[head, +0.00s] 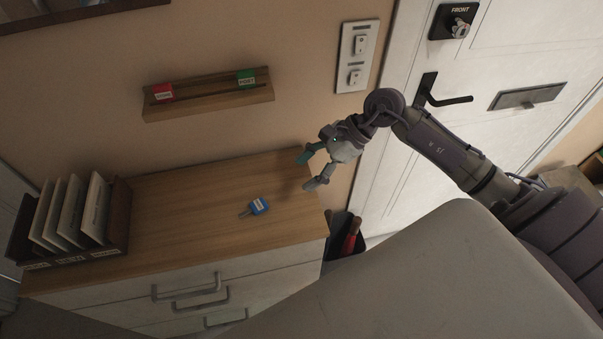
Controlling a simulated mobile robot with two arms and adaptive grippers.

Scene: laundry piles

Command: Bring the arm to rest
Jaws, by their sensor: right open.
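My right arm comes in from the right side of the head view. My right gripper (308,172) is open and empty, its two fingers apart above the right end of the wooden cabinet top (170,200). My left gripper is not in view.
A file rack (120,215) with several envelopes stands at the cabinet's left end. A wooden wall rack (208,100) has red and green labels. A switch plate (356,56) and a door handle (440,98) are near my arm. A dark bin (341,258) stands beside the cabinet.

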